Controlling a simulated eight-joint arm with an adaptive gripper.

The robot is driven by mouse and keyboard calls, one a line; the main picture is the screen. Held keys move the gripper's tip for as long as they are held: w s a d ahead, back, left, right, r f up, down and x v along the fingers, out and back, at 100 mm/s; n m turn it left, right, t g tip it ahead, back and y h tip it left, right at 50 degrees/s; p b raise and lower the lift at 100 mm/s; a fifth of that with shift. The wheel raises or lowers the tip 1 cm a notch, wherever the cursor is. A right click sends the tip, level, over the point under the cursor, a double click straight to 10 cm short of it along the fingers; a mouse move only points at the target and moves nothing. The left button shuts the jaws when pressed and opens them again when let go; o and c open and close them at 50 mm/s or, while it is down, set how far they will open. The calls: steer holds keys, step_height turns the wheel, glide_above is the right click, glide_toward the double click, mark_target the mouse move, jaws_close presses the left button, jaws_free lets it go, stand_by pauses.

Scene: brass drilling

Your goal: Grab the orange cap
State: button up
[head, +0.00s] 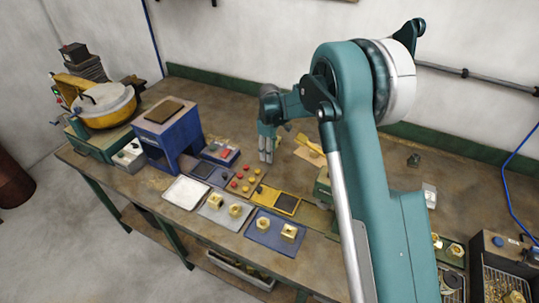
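Several small round red and orange caps (245,188) sit on a tan board in the middle of the table. They are too small to tell for sure which are orange. My gripper (266,158) points down just behind and to the right of this board, with its fingertips apart from the caps in the picture. Its fingers look close together, but whether there is a gap is too small to tell. I see nothing clearly held in it.
A white tray (187,192) and two plates with brass pieces, one grey (211,213) and one blue (270,236), lie along the front edge. A yellow-framed tray (287,203) lies right of the caps. A blue press-like box (168,135) stands left; a machine (495,255) stands right.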

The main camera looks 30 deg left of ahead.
stand_by(0.4)
steer(key=c, duration=1)
steer(key=shift+r, duration=0.1)
steer(key=shift+r, duration=4.95)
